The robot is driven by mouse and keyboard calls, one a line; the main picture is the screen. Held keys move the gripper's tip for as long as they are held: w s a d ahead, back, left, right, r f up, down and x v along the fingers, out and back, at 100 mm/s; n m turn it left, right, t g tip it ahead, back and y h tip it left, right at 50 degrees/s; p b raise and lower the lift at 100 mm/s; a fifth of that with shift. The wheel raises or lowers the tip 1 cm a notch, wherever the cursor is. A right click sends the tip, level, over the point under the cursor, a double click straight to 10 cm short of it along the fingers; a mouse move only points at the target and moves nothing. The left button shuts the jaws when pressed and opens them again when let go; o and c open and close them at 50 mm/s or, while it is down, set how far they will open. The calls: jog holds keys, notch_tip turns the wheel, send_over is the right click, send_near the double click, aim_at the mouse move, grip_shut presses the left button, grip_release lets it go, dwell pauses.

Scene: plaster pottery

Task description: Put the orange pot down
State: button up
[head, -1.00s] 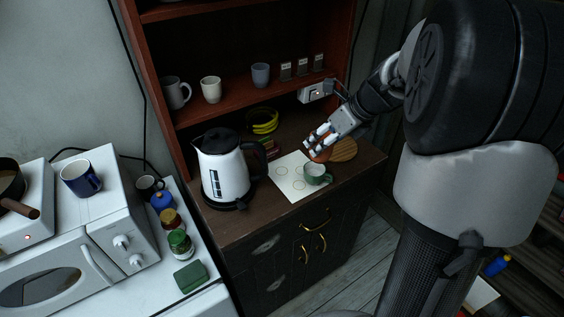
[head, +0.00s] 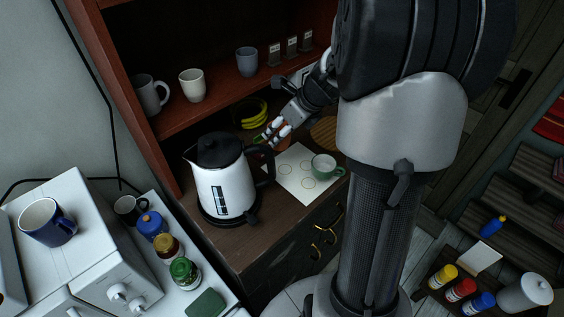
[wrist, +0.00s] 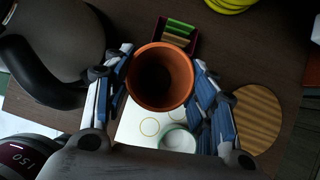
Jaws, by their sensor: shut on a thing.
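The orange pot (wrist: 160,78) is a round terracotta pot, seen from above in the wrist view with its dark mouth open. My gripper (wrist: 158,88) is shut on it, with a finger on each side of its wall. In the head view my gripper (head: 272,133) is over the dark cabinet top, near the back edge of the white sheet, and hides most of the orange pot (head: 287,130). I cannot tell whether the pot's base touches the surface.
A white kettle (head: 222,178) stands to the left. A round wooden board (head: 323,129) lies to the right. Yellow bowls (head: 252,112) are behind, and a dark tray with colored blocks (wrist: 178,36) is close to the pot.

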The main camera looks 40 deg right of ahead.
notch_tip(320, 180, down, 11)
jog(key=b, duration=0.4)
jog(key=shift+w+r, duration=0.1)
jog(key=shift+r, duration=0.1)
jog(key=shift+f, duration=0.1)
jog(key=o, duration=1.2)
jog(key=shift+r, duration=0.2)
jog(key=p+v, duration=0.4)
jog(key=v, duration=0.7)
jog(key=shift+s+r, duration=0.25)
jog(key=shift+r, duration=0.1)
